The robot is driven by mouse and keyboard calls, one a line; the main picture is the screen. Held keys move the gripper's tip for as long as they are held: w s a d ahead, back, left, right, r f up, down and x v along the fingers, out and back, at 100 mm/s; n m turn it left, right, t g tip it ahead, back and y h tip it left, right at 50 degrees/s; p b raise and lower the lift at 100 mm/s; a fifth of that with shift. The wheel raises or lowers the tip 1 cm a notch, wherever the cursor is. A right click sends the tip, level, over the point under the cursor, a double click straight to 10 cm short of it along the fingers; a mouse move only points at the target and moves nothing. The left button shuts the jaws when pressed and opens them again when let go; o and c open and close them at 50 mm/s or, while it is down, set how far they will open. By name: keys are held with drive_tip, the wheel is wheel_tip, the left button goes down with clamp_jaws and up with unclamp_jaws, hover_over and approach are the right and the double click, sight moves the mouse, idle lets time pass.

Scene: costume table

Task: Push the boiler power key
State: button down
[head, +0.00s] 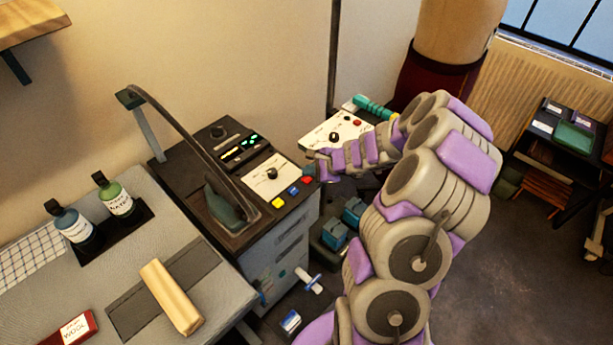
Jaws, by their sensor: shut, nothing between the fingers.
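The dark boiler unit (262,228) stands in the middle of the head view. Its sloped top has a white plate with a black knob (271,173) and a row of small keys: yellow (278,202), blue (294,190) and red (307,180). I cannot read which one is the power key. Behind the knob is a dark display strip (240,149) with green lights. My gripper (316,166) is shut and empty, over the unit's right edge, close to the red key. I cannot tell whether it touches the unit.
A dark iron (225,205) with a curved hose stands on the unit's left side. A second white panel (338,130) with a knob and red button lies behind my gripper. Left is a grey table (135,240) with two bottles and a wooden block (170,297). Teal boxes stand below right.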

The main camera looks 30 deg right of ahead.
sight(309, 180)
drive_tip(key=shift+r, duration=0.1)
wheel_tip(309, 180, up, 6)
drive_tip(key=p, duration=0.5)
idle(0.4)
drive_tip(key=s+a+r+n+g+y, duration=0.1)
drive_tip(key=s+a+r+n+g, duration=0.1)
drive_tip(key=s+a+r+n, duration=0.4)
drive_tip(key=s+a+r+n+g+y, duration=0.1)
drive_tip(key=s+a+r+n, duration=0.15)
drive_tip(key=a, duration=0.55)
drive_tip(key=s+a+r+n+g+y, duration=0.1)
drive_tip(key=s+a+r+n+g, duration=0.1)
drive_tip(key=s+a+r+n, duration=0.35)
drive_tip(key=s+a+r+n+g+h, duration=0.2)
drive_tip(key=s+a+n+g+h, duration=0.15)
drive_tip(key=s, duration=0.75)
drive_tip(key=s+d+r+n+g+h, duration=0.1)
drive_tip(key=s+d+n+h, duration=0.2)
drive_tip(key=s, duration=1.1)
drive_tip(key=d+h, duration=0.1)
drive_tip(key=d, duration=0.2)
drive_tip(key=shift+d+r, duration=0.15)
drive_tip(key=shift+r, duration=0.25)
